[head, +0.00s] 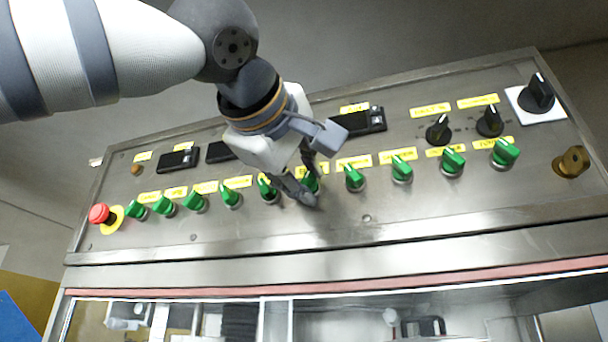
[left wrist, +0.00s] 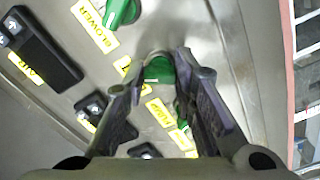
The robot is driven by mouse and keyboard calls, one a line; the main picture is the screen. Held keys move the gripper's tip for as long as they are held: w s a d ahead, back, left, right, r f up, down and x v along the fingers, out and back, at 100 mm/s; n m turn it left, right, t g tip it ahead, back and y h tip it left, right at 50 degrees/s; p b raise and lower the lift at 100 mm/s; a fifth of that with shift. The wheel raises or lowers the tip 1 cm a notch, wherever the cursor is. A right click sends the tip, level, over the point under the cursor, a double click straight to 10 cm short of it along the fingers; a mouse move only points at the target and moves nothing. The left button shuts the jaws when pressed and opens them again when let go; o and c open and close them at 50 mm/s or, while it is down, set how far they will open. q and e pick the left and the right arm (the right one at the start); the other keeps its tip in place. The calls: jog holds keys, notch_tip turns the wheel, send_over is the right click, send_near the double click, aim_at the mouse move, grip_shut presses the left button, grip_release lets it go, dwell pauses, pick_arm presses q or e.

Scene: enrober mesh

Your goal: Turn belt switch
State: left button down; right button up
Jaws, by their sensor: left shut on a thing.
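A row of green rotary switches runs along the lower part of a steel control panel (head: 395,215). My left gripper (head: 306,188) reaches down to the panel and is shut on one green switch (head: 311,181) near the middle of the row. In the left wrist view this green switch (left wrist: 158,70) sits between the two dark fingers of the gripper (left wrist: 165,66). The yellow label beside it is partly hidden by a finger, so I cannot read it. The neighbouring label (left wrist: 97,27) reads BLOWER. My right gripper is not in view.
Other green switches (head: 355,178) stand close on both sides. A red stop button (head: 99,213) is at the left end. Black knobs (head: 489,121), a larger black switch (head: 538,92) and a brass lock (head: 572,162) are at the right. Black displays (head: 178,159) lie above the row.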

pick_arm(q)
jog(key=shift+n, duration=0.3)
jog(key=n, duration=0.5)
jog(key=shift+n, duration=0.4)
jog(key=n, duration=0.5)
jog(key=shift+n, duration=0.3)
jog(key=c, duration=1.3)
grip_release()
jog(key=v, duration=1.2)
jog(key=shift+r, duration=0.1)
